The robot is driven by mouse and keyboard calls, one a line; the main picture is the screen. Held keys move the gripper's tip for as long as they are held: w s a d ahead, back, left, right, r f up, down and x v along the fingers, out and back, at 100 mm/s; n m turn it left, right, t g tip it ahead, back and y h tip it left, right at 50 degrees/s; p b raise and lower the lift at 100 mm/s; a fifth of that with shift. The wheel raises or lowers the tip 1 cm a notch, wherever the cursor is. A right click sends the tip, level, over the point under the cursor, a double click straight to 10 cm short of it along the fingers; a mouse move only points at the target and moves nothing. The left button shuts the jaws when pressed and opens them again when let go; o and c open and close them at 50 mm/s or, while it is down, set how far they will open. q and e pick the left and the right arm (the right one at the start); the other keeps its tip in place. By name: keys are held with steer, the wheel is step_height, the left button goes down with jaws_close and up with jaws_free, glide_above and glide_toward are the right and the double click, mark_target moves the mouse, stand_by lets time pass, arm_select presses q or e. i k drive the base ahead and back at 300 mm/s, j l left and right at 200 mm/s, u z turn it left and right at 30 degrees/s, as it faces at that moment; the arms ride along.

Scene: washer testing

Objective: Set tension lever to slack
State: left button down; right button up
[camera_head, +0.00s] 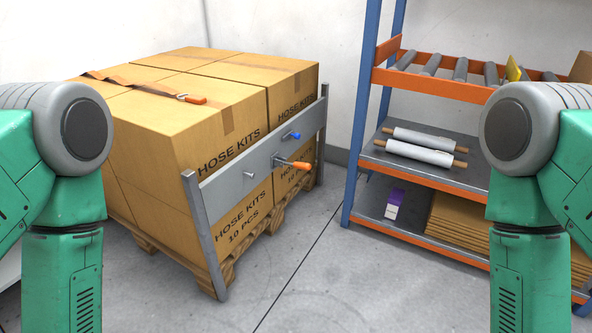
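A lever with an orange grip (301,166) sticks out from the metal crossbar (232,195) in front of the stacked cartons, pointing right. A blue knob (295,135) sits above it on the same bar, and a small grey peg (249,175) is to its left. No slack marking is legible. My arms show at the left and right edges, both well apart from the lever. Both grippers are out of the picture.
Cartons marked HOSE KITS (150,135) stand on a wooden pallet (205,265), with an orange strap (135,85) on top. A blue and orange shelf rack (430,90) with rolls stands at the right. The grey floor (310,290) between is clear.

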mark_target(303, 165)
steer(key=i+l+u, duration=0.1)
steer(key=u, duration=0.5)
steer(key=i+l+u, duration=0.2)
steer(key=l, duration=0.15)
steer(key=i+l+u, duration=0.15)
steer(key=l, duration=0.2)
steer(key=l+u, duration=0.2)
steer(key=l, duration=0.2)
steer(key=i+l+u, duration=0.2)
steer(key=l, duration=0.2)
steer(key=i+l, duration=0.1)
steer(key=l, duration=0.55)
